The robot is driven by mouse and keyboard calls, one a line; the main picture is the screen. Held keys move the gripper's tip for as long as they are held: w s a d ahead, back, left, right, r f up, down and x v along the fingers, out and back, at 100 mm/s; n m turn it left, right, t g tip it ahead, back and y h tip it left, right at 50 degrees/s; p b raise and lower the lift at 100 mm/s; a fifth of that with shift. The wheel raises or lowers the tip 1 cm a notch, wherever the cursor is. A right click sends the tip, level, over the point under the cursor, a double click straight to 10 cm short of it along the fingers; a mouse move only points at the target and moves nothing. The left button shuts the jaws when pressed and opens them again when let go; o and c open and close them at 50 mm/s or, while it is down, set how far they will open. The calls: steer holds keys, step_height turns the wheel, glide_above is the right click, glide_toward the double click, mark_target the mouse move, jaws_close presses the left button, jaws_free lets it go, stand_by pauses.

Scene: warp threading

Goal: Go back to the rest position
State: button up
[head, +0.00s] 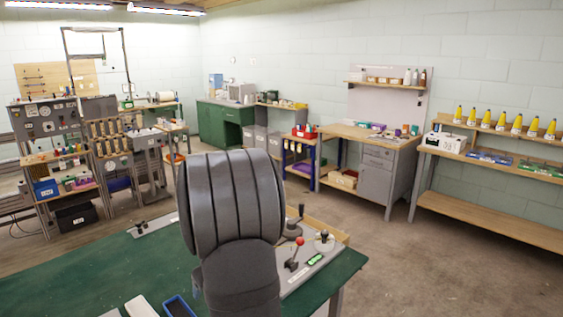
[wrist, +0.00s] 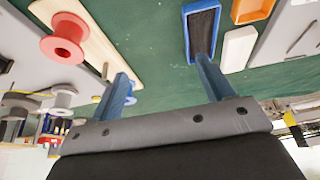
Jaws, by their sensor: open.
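My gripper (wrist: 160,66) shows in the wrist view with its two blue fingers spread wide apart and nothing between them. The fingers hang over the green table (wrist: 160,58). In the head view my dark grey arm fills the middle, and the gripper itself cannot be made out there. The green table top (head: 80,285) lies around and below the arm.
A red spool (wrist: 65,40) stands on a wooden board. A blue tray (wrist: 202,30), a white tray (wrist: 238,48) and an orange tray (wrist: 250,9) lie near the fingers. A red-knobbed lever (head: 299,241) stands right of the arm. The table's left part looks clear.

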steer(key=s+a, duration=0.5)
steer(key=a, duration=0.8)
steer(key=s+a, duration=0.6)
steer(key=a, duration=0.8)
steer(key=shift+s, duration=0.1)
steer(key=o, duration=0.6)
steer(key=w+d+r+m+g+h, duration=0.25)
steer(key=w+m, duration=0.35)
steer(key=m, duration=0.3)
steer(key=w+d+r+m+g+h, duration=0.15)
steer(key=w+r+m, duration=0.3)
steer(key=m, duration=0.45)
steer(key=shift+t+y, duration=0.4)
steer(key=f, duration=1)
steer(key=shift+w+d+f, duration=0.25)
steer(key=shift+f, duration=0.15)
